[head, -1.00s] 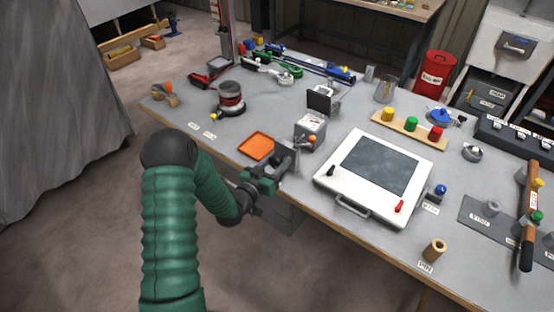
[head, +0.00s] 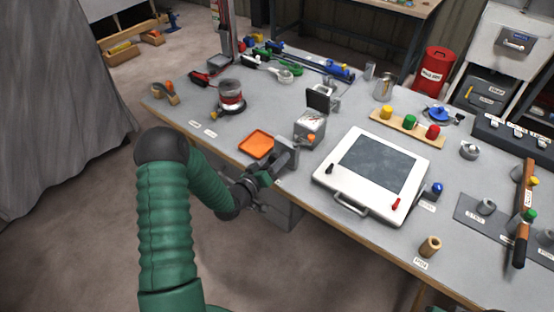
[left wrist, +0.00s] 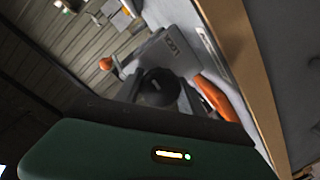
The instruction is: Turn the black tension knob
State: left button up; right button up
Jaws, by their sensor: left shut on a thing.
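The black tension knob (left wrist: 158,88) shows in the left wrist view as a dark round knob in front of a grey block. The fingertips' contact is partly hidden. My right gripper is not in view.
An orange tray (head: 257,144) lies just left of the block. A white framed panel (head: 333,187) with a handle lies to the right. The table's front edge runs under my gripper.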

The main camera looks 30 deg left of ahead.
pick_arm(q)
jog(key=shift+a, duration=0.15)
jog(key=o, duration=1.4)
jog(key=shift+c, duration=0.2)
jog(key=s+r, duration=0.1)
jog(key=s, duration=1.5)
jog(key=shift+s+a+r, duration=0.3)
jog(key=shift+s+a, duration=0.05)
jog(key=shift+s, duration=0.05)
